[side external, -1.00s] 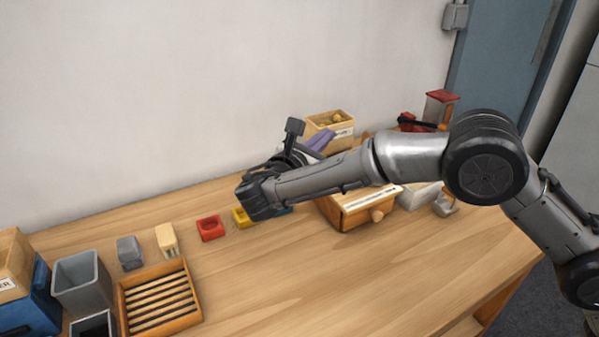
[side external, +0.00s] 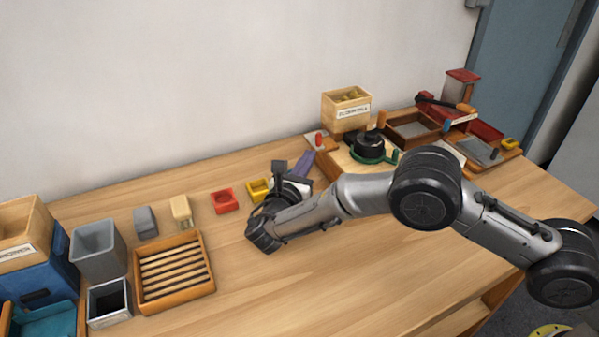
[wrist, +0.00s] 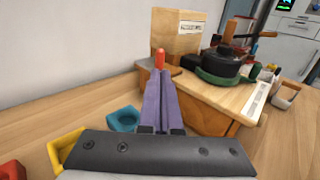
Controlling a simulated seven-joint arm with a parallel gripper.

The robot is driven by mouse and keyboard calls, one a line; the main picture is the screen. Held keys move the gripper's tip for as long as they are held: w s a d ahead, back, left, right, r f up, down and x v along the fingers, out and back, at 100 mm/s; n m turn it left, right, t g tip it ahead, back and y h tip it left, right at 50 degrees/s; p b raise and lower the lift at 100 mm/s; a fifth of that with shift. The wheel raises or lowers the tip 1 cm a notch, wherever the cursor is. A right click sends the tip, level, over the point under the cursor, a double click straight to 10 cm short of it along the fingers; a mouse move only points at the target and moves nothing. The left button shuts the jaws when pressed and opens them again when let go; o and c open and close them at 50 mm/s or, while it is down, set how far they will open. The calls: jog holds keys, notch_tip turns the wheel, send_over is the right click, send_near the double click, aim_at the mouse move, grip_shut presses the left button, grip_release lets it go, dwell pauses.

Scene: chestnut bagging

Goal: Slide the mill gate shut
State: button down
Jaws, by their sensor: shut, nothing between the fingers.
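The mill (side external: 370,147) is a dark round body with a green ring on a wooden box. It also shows in the wrist view (wrist: 222,65), with a crank on top. A small upright red-orange knob (side external: 319,139) stands on a plate at the box's left end; I take it for the gate's knob. It shows in the wrist view (wrist: 160,58) just beyond my fingertips. My gripper (wrist: 158,74) has purple fingers, shut and empty, pointing at the knob. In the side view my gripper (side external: 304,158) is just left of the box. Whether the fingertips touch the knob, I cannot tell.
A labelled wooden bin (side external: 346,112) stands behind the mill. Red (side external: 224,201) and yellow (side external: 259,189) blocks lie left of my gripper; a teal block (wrist: 123,118) is close to the fingers. A slatted tray (side external: 138,287) is further left. The front table is clear.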

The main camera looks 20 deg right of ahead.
jog(key=shift+x, duration=2.4)
jog(key=shift+d, duration=1.7)
send_near(318, 141)
jog(key=s, duration=0.1)
jog(key=s+a, duration=0.1)
jog(key=s, duration=0.1)
jog(key=s+a, duration=0.1)
jog(key=s, duration=0.1)
jog(key=shift+s+r, duration=0.1)
jog(key=shift+r, duration=0.05)
